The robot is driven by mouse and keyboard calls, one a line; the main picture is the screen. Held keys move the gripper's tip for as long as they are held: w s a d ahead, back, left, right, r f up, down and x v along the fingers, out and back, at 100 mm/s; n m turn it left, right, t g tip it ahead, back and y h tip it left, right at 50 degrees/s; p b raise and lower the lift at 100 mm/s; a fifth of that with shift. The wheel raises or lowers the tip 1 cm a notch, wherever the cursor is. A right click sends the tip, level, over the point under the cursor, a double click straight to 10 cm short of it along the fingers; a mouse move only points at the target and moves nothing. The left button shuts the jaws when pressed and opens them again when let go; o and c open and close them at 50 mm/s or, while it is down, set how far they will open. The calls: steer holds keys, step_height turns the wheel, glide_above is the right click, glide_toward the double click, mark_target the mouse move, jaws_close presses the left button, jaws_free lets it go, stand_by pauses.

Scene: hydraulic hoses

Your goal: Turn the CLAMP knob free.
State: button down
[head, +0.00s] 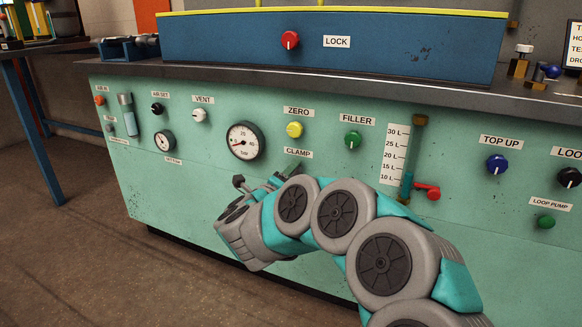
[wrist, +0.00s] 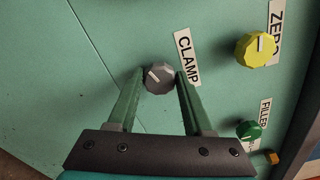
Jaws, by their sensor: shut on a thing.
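The CLAMP knob (wrist: 160,82) is grey and faceted, with a white pointer mark toward the upper left in the wrist view. It sits on the green panel beside its CLAMP label (wrist: 187,58). My gripper (wrist: 159,76) has one green finger on each side of the knob and is shut on it. In the head view the CLAMP label (head: 298,153) shows just above my arm. My arm hides the knob there.
The yellow ZERO knob (head: 294,129) is just above the CLAMP label. The green FILLER knob (head: 352,140) is to the right, and the pressure gauge (head: 245,141) is to the left. A sight tube with a red lever (head: 428,190) stands right of my arm.

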steer(key=shift+f+n+p, duration=0.15)
steer(key=shift+n+p, duration=5.7)
steer(key=shift+n, duration=1.15)
steer(key=shift+c, duration=1.5)
jaws_free()
steer(key=v, duration=0.7)
steer(key=shift+s+b, duration=0.35)
